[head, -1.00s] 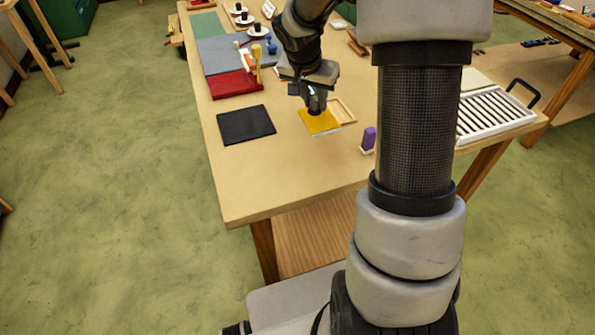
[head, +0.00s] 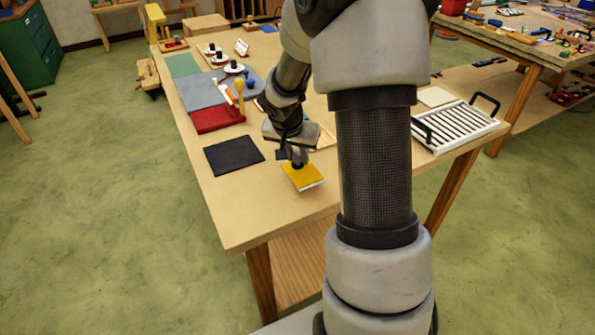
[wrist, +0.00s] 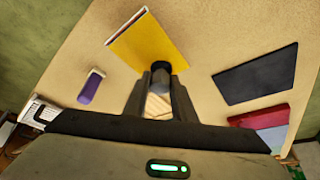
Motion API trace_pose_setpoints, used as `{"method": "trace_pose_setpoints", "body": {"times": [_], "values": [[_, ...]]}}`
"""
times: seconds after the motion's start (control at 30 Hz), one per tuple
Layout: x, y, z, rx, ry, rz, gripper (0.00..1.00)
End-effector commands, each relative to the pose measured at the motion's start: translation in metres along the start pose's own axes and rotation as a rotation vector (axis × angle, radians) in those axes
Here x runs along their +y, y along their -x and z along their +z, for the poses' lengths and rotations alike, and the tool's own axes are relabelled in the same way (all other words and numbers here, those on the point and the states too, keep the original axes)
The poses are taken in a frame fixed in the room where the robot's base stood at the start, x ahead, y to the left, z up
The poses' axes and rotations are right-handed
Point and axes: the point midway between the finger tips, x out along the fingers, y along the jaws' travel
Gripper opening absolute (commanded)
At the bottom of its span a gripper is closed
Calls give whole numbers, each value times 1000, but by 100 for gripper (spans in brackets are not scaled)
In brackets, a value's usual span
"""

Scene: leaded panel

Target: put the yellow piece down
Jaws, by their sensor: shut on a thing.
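The yellow piece (head: 302,177) is a flat, roughly square panel with a pale edge along its near side. It is over the front part of the tan table, right of the black mat. My gripper (head: 298,162) is shut on its far edge in the head view. In the wrist view the yellow piece (wrist: 150,45) extends beyond my gripper's fingertips (wrist: 160,74). It looks tilted and seems a little above the table, though I cannot tell the gap. The black mat (head: 234,155) lies flat and bare; it also shows in the wrist view (wrist: 255,75).
The table (head: 255,210) is clear in front of the black mat. A red block (head: 217,118) and grey mat (head: 205,88) lie behind it. A purple object (wrist: 91,87) shows left of the yellow piece in the wrist view. A white slatted rack (head: 455,127) stands at right.

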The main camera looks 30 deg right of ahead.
Motion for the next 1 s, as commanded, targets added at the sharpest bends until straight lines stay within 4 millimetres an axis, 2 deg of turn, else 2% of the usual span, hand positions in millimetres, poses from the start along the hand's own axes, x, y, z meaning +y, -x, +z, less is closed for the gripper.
{"method": "trace_pose_setpoints", "body": {"times": [0.3,0.77,0.8,0.9,1.0], "values": [[0,-36,17,-1,1,0,4],[0,-42,19,1,0,0,4],[0,-40,19,0,0,0,29],[0,-40,18,0,0,0,43],[0,-40,19,0,0,0,43]]}}
